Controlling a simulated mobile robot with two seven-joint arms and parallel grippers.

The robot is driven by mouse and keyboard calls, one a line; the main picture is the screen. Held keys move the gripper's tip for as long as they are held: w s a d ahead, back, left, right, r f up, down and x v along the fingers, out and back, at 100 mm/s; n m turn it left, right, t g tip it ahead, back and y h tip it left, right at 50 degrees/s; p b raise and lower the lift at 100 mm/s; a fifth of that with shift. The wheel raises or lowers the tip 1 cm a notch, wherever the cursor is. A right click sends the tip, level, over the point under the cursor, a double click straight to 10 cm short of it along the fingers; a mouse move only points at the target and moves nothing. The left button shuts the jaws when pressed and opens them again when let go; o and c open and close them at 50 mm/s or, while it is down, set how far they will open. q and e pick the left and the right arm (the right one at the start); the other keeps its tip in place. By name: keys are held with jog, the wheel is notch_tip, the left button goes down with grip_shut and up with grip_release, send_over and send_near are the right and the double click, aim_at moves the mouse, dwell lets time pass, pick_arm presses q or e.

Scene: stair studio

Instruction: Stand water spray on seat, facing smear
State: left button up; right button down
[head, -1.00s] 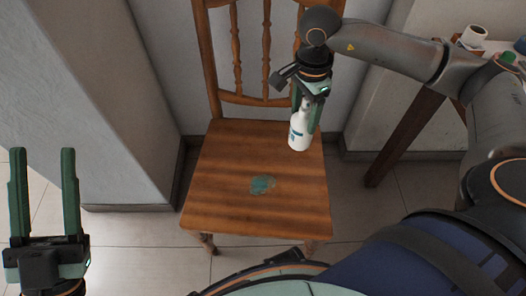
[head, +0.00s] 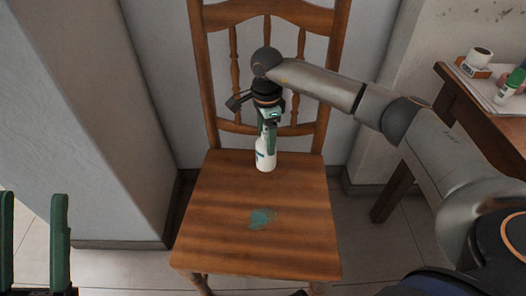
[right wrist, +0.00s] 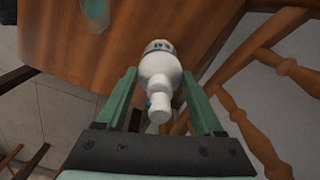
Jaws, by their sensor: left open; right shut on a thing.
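The water spray (head: 265,158) is a white bottle with a dark label. It is upright over the rear middle of the wooden chair seat (head: 215,225); I cannot tell whether its base touches. My right gripper (head: 268,128) is shut on its upper part from above. In the right wrist view the bottle (right wrist: 160,80) shows between the green fingers. Which way the nozzle points is unclear. The blue-green smear (head: 262,218) lies on the seat in front of the bottle; it also shows in the right wrist view (right wrist: 96,12). My left gripper (head: 33,197) is open and empty, left of the chair.
The slatted chair back (head: 270,15) rises behind the bottle. A wall corner (head: 95,130) stands close on the left. At right, a wooden table (head: 470,108) holds a tray with a white roll (head: 480,57) and a green-capped bottle (head: 510,85). The seat's front is clear.

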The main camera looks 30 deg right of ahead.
aim_at(263, 147)
jog(key=shift+w+a+f, duration=0.15)
jog(key=shift+w+f, duration=0.45)
jog(key=shift+f, duration=0.1)
jog(key=shift+f+b, duration=0.75)
jog(key=shift+f, duration=0.7)
jog(key=shift+f, duration=0.2)
grip_release()
